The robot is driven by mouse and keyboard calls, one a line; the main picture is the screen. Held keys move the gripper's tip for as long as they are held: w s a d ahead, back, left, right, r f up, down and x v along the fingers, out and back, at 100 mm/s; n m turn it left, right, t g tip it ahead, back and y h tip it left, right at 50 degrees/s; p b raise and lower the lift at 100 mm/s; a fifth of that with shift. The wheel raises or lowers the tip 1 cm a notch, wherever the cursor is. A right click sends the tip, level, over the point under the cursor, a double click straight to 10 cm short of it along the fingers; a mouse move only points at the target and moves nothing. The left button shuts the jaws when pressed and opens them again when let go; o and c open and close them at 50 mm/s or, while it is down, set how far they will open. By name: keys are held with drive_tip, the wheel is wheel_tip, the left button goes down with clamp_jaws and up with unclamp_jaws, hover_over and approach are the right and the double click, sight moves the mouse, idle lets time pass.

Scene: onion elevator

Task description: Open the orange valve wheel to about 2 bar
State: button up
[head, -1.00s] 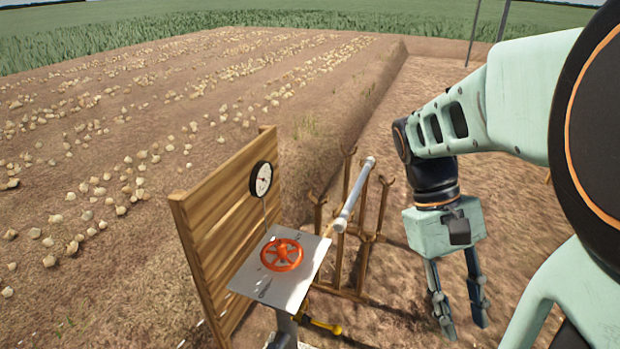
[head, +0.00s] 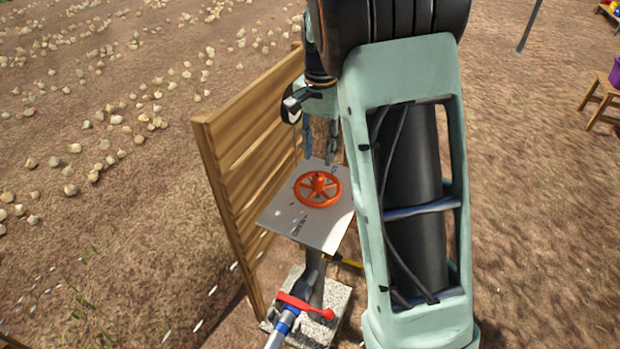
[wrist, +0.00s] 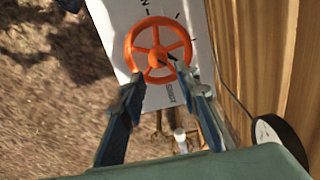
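The orange valve wheel (head: 318,188) lies flat on a tilted white plate (head: 300,226) on a post beside a wooden board. My gripper (head: 320,160) hangs just beyond the wheel, above the plate's far side, fingers pointing down and apart. In the wrist view the wheel (wrist: 158,50) shows ahead of the open fingers (wrist: 165,95), with nothing between them. The fingers appear close to the rim; I cannot tell whether they touch. The plate has dark markings, partly covered by the wheel.
The wooden board (head: 245,150) stands close on the left of the plate. A red-handled pipe valve (head: 305,306) sits low near the post's stone base (head: 335,300). A wooden stand (head: 603,105) is at the far right. Bare soil lies to the right.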

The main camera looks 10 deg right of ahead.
sight(319, 176)
wheel_tip(319, 176, down, 10)
drive_tip(key=shift+s+r, duration=0.1)
idle(0.4)
clamp_jaws()
drive_tip(key=shift+n, duration=0.4)
drive_tip(key=shift+n+b, duration=0.3)
drive_tip(key=shift+n, duration=0.1)
unclamp_jaws()
